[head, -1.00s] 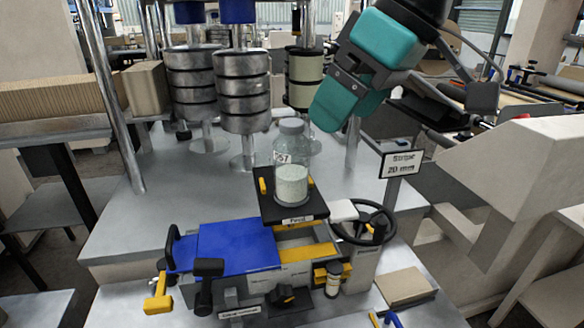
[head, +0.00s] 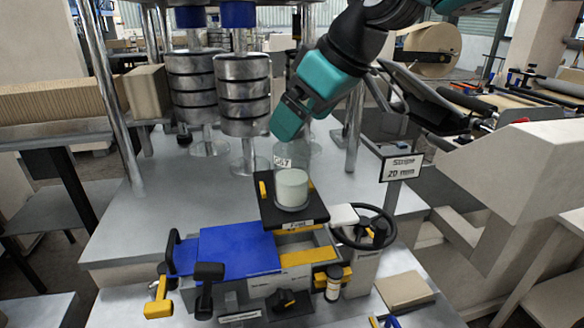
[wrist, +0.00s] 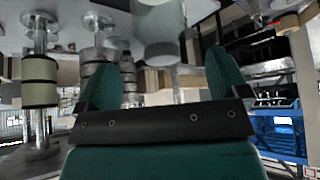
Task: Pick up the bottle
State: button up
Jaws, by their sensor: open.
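The bottle (head: 292,188) is clear with pale contents and a label marked 67. It stands upright on a black plate (head: 268,212) in the head view. My teal gripper (head: 287,122) is tilted above it and hides its cap and upper part. In the wrist view, which looks upside down, my gripper (wrist: 160,70) has its two teal fingers wide apart with nothing gripped. The bottle (wrist: 158,22) shows there at the top, between the finger directions. I cannot tell whether a finger touches it.
A blue block (head: 238,250) and a black handwheel (head: 364,228) flank the plate. Metal ring stacks (head: 242,95) on posts stand behind. A sign reading "Stripe 20 mm" (head: 401,168) stands to the right. A brown pad (head: 405,289) lies at the front right.

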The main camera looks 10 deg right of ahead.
aim_at(292, 167)
jog(key=p+x, duration=0.2)
jog(key=x, duration=0.3)
jog(key=shift+a+f, duration=0.1)
jog(key=shift+a, duration=0.1)
jog(key=c, duration=1.6)
